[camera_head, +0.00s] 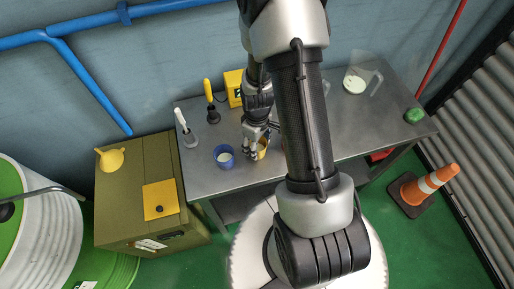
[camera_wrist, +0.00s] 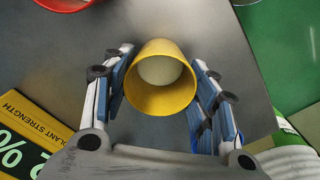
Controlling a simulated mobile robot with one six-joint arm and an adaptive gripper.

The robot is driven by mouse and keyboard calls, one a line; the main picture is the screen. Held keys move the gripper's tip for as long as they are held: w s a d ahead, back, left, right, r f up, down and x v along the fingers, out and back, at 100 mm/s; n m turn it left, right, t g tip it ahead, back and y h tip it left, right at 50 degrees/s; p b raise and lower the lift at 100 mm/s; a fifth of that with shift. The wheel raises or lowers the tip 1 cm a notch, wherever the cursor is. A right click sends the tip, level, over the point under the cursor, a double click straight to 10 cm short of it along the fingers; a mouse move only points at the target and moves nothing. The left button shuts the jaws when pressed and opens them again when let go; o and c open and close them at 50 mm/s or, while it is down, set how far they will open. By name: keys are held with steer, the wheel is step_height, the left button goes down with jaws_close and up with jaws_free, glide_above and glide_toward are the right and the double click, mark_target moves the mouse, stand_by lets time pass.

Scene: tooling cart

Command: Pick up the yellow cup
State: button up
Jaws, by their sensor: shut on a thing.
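The yellow cup (camera_wrist: 160,98) stands between my gripper's two fingers in the wrist view, its round opening facing the camera and a pale inside showing. My gripper (camera_wrist: 163,65) is shut on it, one finger on each side. In the head view, my gripper (camera_head: 256,152) is low over the front part of the grey metal cart top (camera_head: 210,180). Only part of the yellow cup (camera_head: 263,149) shows there beside the fingers. Whether its base touches the cart top cannot be told.
A blue cup (camera_head: 224,156) stands close left of my gripper. A white-handled brush (camera_head: 187,133), a yellow-handled brush (camera_head: 211,106) and a yellow box (camera_head: 234,87) stand behind. A green object (camera_head: 414,115) lies far right. An orange cone (camera_head: 431,184) stands on the floor.

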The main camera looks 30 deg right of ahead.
steer(key=shift+r, duration=0.1)
step_height(320, 180, up, 20)
steer(key=p, duration=0.5)
steer(key=shift+p, duration=0.3)
stand_by(0.7)
steer(key=w+a+f+m+b, duration=0.3)
steer(key=w+a, duration=0.3)
steer(key=a, duration=0.4)
steer(key=shift+a+f+m+b, duration=0.4)
steer(key=shift+f+m, duration=0.25)
steer(key=shift+m, duration=0.25)
